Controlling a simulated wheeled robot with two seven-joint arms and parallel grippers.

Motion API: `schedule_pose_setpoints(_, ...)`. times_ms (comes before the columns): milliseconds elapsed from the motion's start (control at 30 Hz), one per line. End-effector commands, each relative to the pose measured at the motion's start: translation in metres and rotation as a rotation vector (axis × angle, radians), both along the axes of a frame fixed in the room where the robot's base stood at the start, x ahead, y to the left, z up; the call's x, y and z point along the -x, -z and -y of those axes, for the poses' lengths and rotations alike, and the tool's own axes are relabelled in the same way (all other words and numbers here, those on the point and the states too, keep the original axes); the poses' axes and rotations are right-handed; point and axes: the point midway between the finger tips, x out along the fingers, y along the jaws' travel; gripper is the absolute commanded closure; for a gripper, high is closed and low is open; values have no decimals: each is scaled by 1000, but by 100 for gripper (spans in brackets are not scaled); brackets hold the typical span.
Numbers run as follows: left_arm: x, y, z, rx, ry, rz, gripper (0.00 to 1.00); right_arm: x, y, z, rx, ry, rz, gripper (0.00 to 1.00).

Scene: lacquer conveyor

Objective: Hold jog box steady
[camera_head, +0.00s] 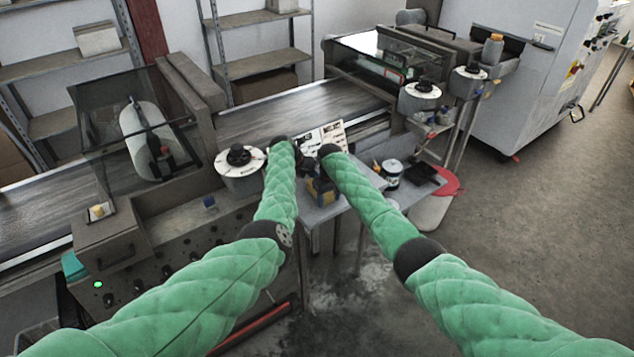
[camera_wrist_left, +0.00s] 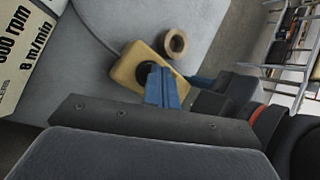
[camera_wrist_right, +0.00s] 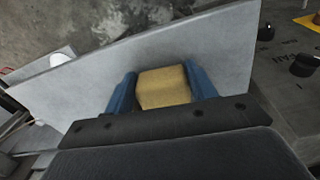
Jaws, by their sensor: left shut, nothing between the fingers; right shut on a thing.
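The jog box is a small tan box (camera_wrist_left: 135,78) with a black round button on top, seen in the left wrist view. It also shows in the right wrist view (camera_wrist_right: 164,87), between the two blue fingers of my right gripper (camera_wrist_right: 163,90), which is shut on its sides. In the head view the box (camera_head: 323,196) is at the small grey table, partly hidden by my right gripper (camera_head: 317,184). My left gripper (camera_wrist_left: 163,84) is shut and empty, its blue fingertips at the button; I cannot tell whether they touch it. In the head view its fingers are hidden.
A tan ring (camera_wrist_left: 175,42) lies beside the box on the grey tabletop (camera_wrist_right: 200,50). A printed card (camera_head: 326,137) stands at the table's back. A dark-and-white can (camera_head: 392,173) and a black tray (camera_head: 424,173) are to the right. The conveyor (camera_head: 300,103) runs behind.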

Motion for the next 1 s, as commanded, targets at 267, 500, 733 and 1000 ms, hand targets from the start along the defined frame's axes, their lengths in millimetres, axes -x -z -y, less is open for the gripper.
schedule_pose_setpoints(267, 0, 2, 0, -1, 0, -1, 100, 0, 0, 0, 0, 0, 0, 73)
schedule_pose_setpoints(500, 0, 2, 0, 0, 0, 0, 100, 0, 0, 0, 0, 0, 0, 73)
schedule_pose_setpoints(733, 0, -6, 1, 1, 0, 1, 100, 0, 0, 0, 0, 0, 0, 73)
schedule_pose_setpoints(1000, 1, -14, 1, 0, 0, 0, 100, 0, 0, 0, 0, 0, 0, 73)
